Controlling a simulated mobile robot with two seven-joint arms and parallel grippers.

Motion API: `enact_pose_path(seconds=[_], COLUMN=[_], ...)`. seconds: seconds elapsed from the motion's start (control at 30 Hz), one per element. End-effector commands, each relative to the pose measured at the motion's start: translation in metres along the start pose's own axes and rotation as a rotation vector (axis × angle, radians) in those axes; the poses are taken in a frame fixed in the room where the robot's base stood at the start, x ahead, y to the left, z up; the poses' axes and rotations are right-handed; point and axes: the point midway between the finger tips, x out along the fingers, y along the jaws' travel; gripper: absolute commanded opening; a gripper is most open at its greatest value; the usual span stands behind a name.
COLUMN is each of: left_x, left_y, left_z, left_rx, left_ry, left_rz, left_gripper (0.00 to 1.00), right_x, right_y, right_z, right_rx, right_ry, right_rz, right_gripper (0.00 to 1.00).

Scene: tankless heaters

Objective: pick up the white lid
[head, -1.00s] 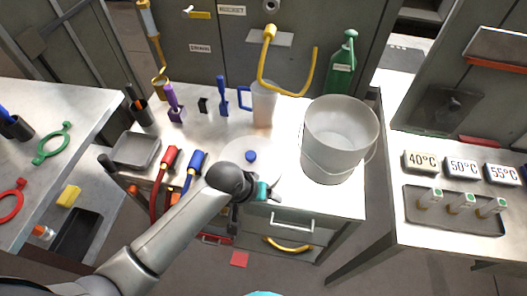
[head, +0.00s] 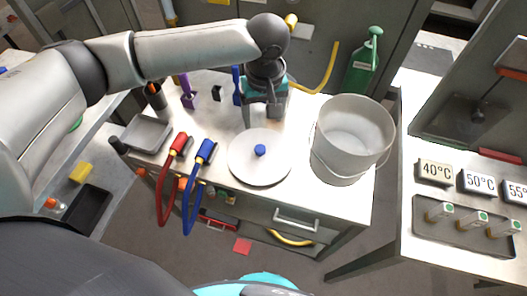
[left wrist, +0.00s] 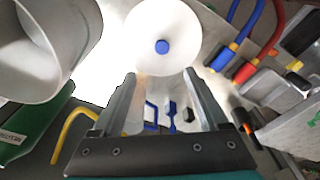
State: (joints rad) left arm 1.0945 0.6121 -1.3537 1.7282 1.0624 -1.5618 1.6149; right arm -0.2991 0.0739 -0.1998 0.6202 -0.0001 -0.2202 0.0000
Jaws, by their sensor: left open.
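The white lid (head: 247,168) is a flat round disc with a blue knob (head: 260,151) at its middle. It lies on the white table, left of the white bucket (head: 348,148). My right gripper is not in view.
Red (head: 180,144) and blue (head: 204,152) hoses hang over the table front, left of the lid. A grey tray (head: 147,133) stands farther left. A green bottle (head: 366,62) is behind the bucket. A right-hand table holds temperature signs (head: 435,171).

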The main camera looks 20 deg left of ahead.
Motion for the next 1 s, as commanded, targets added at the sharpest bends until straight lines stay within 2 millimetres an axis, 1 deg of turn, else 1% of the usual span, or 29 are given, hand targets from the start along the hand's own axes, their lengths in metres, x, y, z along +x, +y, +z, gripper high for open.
enact_pose_path(seconds=[0.07,0.17,0.4,0.5,0.6,0.77,1.0], left_x=[0.002,0.015,0.067,0.084,0.094,0.103,0.139], left_y=[-0.003,-0.004,-0.004,-0.004,-0.004,-0.004,-0.005], left_z=[-0.003,-0.003,-0.002,-0.002,-0.003,-0.003,-0.002], left_rx=[-0.014,-0.019,-0.018,-0.016,-0.016,-0.015,-0.015], left_ry=[0.004,0.002,0.002,0.003,0.003,0.004,0.004], left_rz=[-0.012,-0.016,-0.014,-0.013,-0.012,-0.011,-0.012], left_gripper=[0.77,0.77,0.77,0.77,0.77,0.77,0.77], right_x=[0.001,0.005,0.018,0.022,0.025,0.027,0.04], right_y=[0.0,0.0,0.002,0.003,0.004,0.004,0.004], right_z=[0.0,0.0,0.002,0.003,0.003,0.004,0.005], right_rx=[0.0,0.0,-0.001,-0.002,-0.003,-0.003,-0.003], right_ry=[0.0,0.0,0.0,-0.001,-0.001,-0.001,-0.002], right_rz=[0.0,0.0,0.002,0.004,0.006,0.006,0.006], right_gripper=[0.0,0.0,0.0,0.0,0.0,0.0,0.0])
